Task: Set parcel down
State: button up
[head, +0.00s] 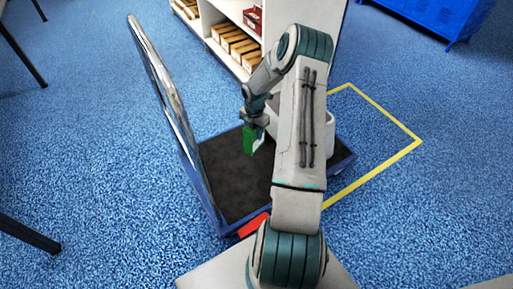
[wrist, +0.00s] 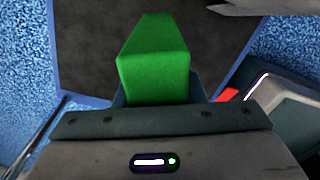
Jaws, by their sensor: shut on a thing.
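A green parcel (head: 249,140) hangs upright below my gripper (head: 256,122) in the head view, over the dark deck of a blue-edged trolley (head: 226,188). My gripper is shut on the parcel. In the wrist view the green parcel (wrist: 155,55) sticks out past the gripper (wrist: 158,98), with the dark deck (wrist: 90,40) behind it. A small pale patch shows on the parcel's right side in the head view. I cannot tell whether the parcel's lower end touches the deck.
The trolley's chrome handle (head: 166,95) rises at its left. A white object (head: 329,135) stands at the deck's right, partly behind my arm. A shelf with brown cartons (head: 237,45) is at the back. A yellow floor outline (head: 385,112) lies to the right. The deck's left part is bare.

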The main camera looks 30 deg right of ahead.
jog(key=w+a+f+b, duration=0.1)
jog(key=a+f+b, duration=0.5)
jog(key=a+f, duration=0.4)
jog(key=shift+w+a+f+b, duration=0.2)
jog(key=shift+a+f+b, duration=0.2)
jog(key=shift+a, duration=0.25)
jog(key=shift+f, duration=0.1)
jog(key=o, duration=0.7)
jog(key=shift+f, duration=0.1)
jog(key=shift+c, duration=0.2)
jog(key=o, duration=0.4)
notch_tip(320, 180, up, 12)
jog(key=p, duration=0.5)
jog(key=shift+r+p, duration=0.2)
jog(key=shift+p, duration=0.1)
